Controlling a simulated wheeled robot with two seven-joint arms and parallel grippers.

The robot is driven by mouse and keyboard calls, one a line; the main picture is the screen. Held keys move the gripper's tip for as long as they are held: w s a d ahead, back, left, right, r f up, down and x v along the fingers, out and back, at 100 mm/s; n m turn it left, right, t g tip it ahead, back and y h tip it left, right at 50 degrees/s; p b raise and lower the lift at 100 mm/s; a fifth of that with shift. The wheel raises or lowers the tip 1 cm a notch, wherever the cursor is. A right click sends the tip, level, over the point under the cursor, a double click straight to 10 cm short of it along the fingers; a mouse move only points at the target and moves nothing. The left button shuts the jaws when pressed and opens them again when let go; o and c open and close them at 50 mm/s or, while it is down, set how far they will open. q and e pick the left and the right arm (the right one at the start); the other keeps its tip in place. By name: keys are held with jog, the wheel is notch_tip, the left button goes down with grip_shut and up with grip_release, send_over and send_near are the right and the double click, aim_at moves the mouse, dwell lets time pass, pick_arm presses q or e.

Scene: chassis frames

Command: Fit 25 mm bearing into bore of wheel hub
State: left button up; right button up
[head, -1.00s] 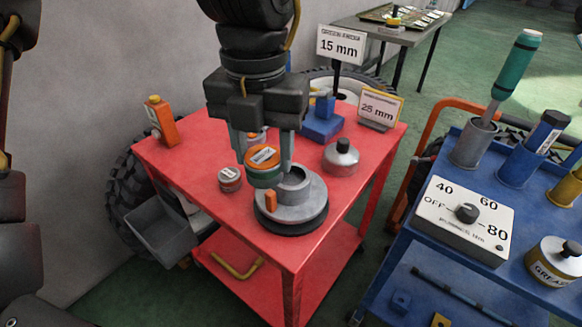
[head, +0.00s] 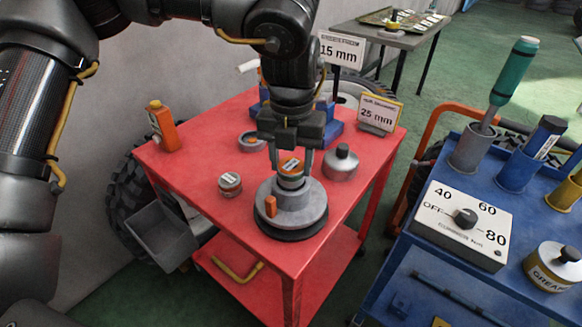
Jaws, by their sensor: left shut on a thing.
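The wheel hub (head: 300,213) sits on a dark round base on the red table, with a raised grey boss around its bore and a small orange block on its front left. My left gripper (head: 291,167) points down over the hub. The bearing is right above the boss, at the mouth of the bore. I cannot tell how much of it is inside, since the bore is hidden. My right gripper is not in view.
An orange bottle (head: 163,126) stands at the left edge. The 25 mm sign (head: 378,114) is at the back right.

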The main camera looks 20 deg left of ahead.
pick_arm(q)
jog(key=shift+f, duration=1.05)
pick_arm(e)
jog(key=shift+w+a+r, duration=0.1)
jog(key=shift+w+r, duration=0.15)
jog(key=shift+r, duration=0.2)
pick_arm(q)
jog(key=shift+f, duration=0.1)
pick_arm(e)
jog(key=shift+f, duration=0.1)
pick_arm(q)
jog(key=o, duration=1.4)
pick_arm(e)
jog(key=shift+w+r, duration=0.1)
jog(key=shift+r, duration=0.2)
